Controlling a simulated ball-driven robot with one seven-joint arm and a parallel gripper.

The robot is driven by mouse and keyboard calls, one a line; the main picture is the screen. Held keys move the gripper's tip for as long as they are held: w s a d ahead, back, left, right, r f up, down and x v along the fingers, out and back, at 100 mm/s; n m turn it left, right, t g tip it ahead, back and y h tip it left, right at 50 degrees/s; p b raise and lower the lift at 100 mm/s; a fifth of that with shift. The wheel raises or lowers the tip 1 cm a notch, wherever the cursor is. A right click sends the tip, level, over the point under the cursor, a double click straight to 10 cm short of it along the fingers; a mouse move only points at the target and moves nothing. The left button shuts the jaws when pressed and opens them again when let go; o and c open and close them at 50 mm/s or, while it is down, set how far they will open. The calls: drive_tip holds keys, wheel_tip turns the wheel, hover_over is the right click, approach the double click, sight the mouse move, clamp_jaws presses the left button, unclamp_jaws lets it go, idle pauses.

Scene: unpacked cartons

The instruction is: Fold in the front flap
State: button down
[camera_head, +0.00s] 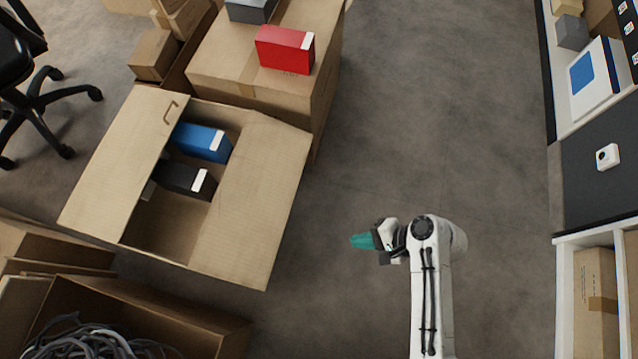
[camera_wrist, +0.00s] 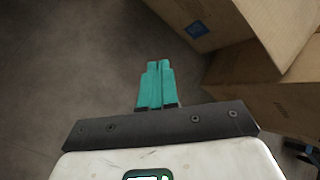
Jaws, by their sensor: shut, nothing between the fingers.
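An open carton (camera_head: 169,238) stands at the left in the head view. One broad flap (camera_head: 112,165) with a printed mark spreads out to its left. Another broad flap (camera_head: 256,195) spreads out to its right, on the side toward my arm. I cannot tell for sure which flap is the front one. A blue box (camera_head: 202,142) and a black box (camera_head: 186,180) lie inside. My gripper (camera_head: 358,241), with teal fingers, is right of the carton, apart from its right flap. In the wrist view, its fingers (camera_wrist: 158,68) are together and empty.
A closed carton (camera_head: 225,68) with a red box (camera_head: 285,50) on top stands behind the open one. An open carton of cables (camera_head: 90,340) is at lower left. Shelving (camera_head: 565,240) lines the right side. The floor (camera_head: 430,120) between is clear. An office chair (camera_head: 35,95) is far left.

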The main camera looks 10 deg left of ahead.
drive_tip(key=w+a+m+t+y, duration=0.1)
drive_tip(key=w+a+m+y, duration=0.4)
drive_tip(key=a+m, duration=0.5)
drive_tip(key=shift+w+a+r+y, duration=0.2)
drive_tip(key=shift+a+y, duration=0.3)
drive_tip(key=shift+a, duration=0.65)
